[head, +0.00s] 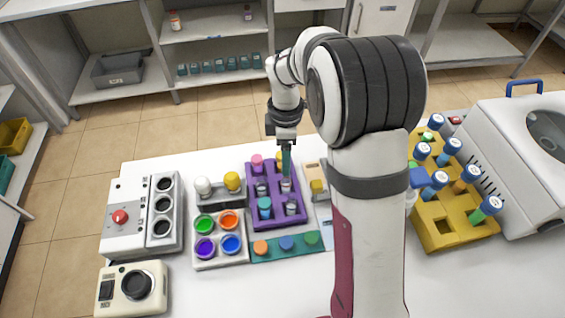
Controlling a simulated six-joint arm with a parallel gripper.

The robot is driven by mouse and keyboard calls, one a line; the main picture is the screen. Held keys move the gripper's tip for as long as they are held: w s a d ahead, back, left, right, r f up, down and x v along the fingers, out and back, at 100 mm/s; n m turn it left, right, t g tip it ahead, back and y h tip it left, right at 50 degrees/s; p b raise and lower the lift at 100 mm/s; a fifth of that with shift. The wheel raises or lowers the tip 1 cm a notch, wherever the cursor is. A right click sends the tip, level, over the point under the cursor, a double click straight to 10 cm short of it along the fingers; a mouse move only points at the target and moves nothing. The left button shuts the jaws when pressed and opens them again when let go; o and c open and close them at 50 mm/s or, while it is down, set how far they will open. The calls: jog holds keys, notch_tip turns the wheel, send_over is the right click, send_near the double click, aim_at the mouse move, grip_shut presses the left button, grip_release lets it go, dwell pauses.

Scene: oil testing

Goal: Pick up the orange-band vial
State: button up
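My gripper (286,172) points down over the purple rack (260,222), just above a small clear vial with a grey top (286,186). Its fingers are too small to show whether they are open or shut, or whether they touch that vial. The rack holds several small vials with pink, yellow, teal and grey parts. I cannot make out an orange band on any of them. A blue-capped tube with an orange body (465,180) stands in the yellow rack (440,236) on the right.
My arm hides the table between the racks. Left of the purple rack are a tray with green, orange, purple and blue cups (219,262) and a white box with a red knob (120,217). A teal strip (273,254) lies in front. A white machine (520,165) stands far right.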

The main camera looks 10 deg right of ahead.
aim_at(286, 178)
jog(key=f, duration=0.9)
jog(key=shift+s+d, duration=0.1)
jog(key=shift+s, duration=0.15)
grip_shut()
